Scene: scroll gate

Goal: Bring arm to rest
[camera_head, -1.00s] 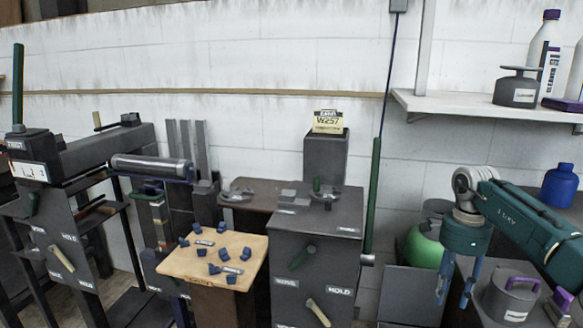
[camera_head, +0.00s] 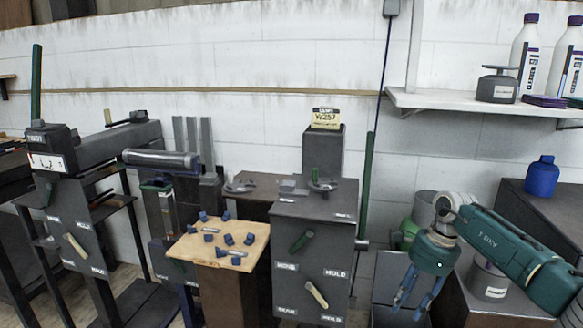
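My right gripper (camera_head: 411,290) hangs from the teal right arm (camera_head: 505,245) at the lower right, fingers pointing down and slightly left. Its two blue-grey fingers stand apart with nothing visible between them. It is in front of a grey bin and beside a grey weight-like canister (camera_head: 488,280). My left arm and gripper do not show in this view.
A dark cabinet (camera_head: 312,250) with levers stands at the centre. Left of it a wooden-topped stand (camera_head: 190,247) holds several small blue pieces. A wall shelf (camera_head: 470,103) with bottles is at the upper right. A blue jar (camera_head: 541,177) stands on a dark counter at right.

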